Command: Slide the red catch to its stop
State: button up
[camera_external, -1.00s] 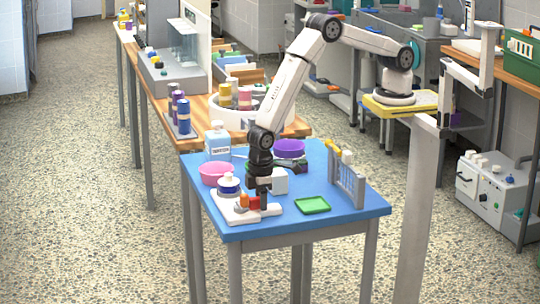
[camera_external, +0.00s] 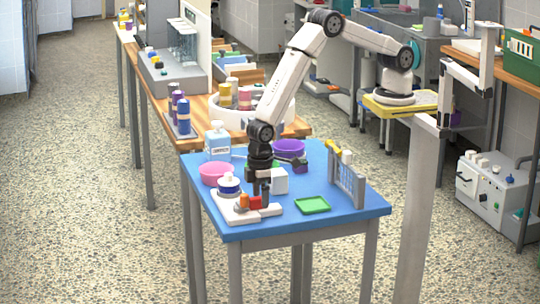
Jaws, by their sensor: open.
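The red catch (camera_external: 255,202) sits on a white base plate (camera_external: 232,217) at the front left of the blue table. An orange piece (camera_external: 243,201) stands just to its left on the same plate. My gripper (camera_external: 261,193) points down close above and behind the red catch. It is open, with no object visible between its fingers. Whether a finger touches the catch is too small to tell. The catch's track and its stop cannot be made out.
A blue-and-white round container (camera_external: 229,185) stands on the plate's back part. A pink bowl (camera_external: 216,173), a white box (camera_external: 279,181) and a purple bowl (camera_external: 289,148) lie behind. A green tray (camera_external: 312,205) and a rack (camera_external: 347,180) are at the right.

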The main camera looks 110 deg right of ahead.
jog(key=shift+r, duration=4.05)
jog(key=shift+s+d+r, duration=0.15)
jog(key=shift+d+r, duration=0.2)
jog(key=s+d+r+t, duration=0.1)
jog(key=s+d+r, duration=0.4)
jog(key=s, duration=0.5)
jog(key=s+d+r+t, duration=0.1)
jog(key=s+d+r, duration=0.4)
jog(key=s+d, duration=0.4)
jog(key=shift+s+d+t, duration=0.3)
jog(key=shift+s+d, duration=0.1)
